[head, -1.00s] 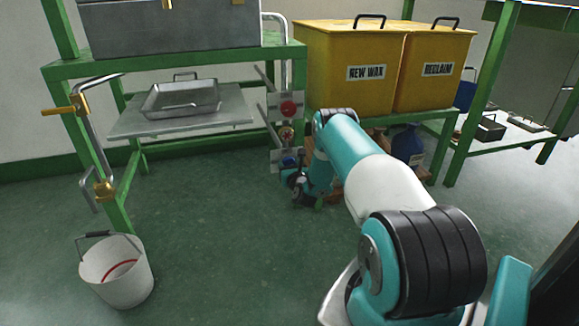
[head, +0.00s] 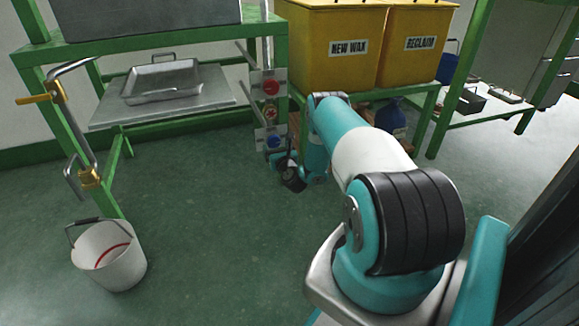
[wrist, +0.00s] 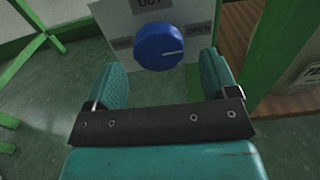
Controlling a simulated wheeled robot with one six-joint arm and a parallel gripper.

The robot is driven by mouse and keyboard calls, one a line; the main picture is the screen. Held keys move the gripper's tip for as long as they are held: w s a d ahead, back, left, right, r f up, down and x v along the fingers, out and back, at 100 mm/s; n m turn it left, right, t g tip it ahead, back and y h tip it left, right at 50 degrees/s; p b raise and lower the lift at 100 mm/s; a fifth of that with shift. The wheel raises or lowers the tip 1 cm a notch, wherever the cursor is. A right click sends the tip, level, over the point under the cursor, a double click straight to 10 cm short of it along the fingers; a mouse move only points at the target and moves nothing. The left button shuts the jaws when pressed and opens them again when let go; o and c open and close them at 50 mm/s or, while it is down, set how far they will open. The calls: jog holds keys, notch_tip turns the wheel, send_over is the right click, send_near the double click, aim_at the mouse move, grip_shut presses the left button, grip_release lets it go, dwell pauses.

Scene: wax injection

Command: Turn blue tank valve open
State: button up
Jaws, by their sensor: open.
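The blue valve knob (wrist: 160,47) is round with a pale pointer line that points to the right.
A red knob (head: 271,87) is above on the same green stand. Yellow bins marked NEW WAX (head: 335,75) and RECLAIM (head: 414,60) stand behind my arm. A white bucket (head: 108,258) is on the floor at left. The floor between is clear.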

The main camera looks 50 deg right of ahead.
jog(key=p+v, duration=1.4)
jog(key=p, duration=0.4)
jog(key=shift+f, duration=0.1)
